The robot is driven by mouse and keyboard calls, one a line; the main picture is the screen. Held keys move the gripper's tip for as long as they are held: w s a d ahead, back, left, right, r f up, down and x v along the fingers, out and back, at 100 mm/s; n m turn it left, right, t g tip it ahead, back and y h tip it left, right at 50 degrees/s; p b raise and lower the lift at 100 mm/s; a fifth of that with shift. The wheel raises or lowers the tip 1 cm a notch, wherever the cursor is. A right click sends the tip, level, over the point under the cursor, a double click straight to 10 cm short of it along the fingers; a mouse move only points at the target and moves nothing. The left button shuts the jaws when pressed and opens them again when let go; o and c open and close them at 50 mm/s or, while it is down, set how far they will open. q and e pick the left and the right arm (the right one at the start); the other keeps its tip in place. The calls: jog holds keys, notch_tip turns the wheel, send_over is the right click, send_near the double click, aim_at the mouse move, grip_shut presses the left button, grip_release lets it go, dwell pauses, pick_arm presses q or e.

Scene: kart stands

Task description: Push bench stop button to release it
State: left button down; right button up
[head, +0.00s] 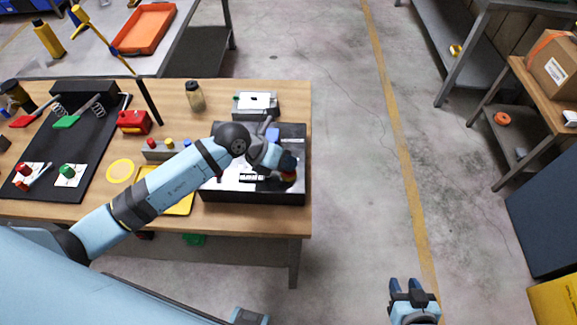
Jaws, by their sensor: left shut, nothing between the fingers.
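The bench stop button (289,177), small with red and orange showing, is on the right part of a black box with a pale top (232,186) at the bench's right end. My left gripper (288,163) is shut and empty, its tip right over the button and hiding part of it. I cannot tell whether it touches the button or whether the button is pressed in. My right gripper (405,286) is open and empty, low in the view over the floor, away from the bench.
The wooden bench (250,222) also holds a small white-topped device (256,104), a jar (194,96), a row of coloured buttons (168,148), a yellow tray (180,205) and a black mat (75,135) with levers. The floor right of the bench is clear up to the shelves.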

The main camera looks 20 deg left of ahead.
pick_arm(q)
jog(key=shift+w+a+r+p, duration=0.1)
jog(key=shift+r+p, duration=1.2)
jog(key=shift+p, duration=0.05)
jog(key=shift+w+a+r+p, duration=0.1)
jog(key=shift+r+p, duration=1.15)
jog(key=shift+p, duration=0.05)
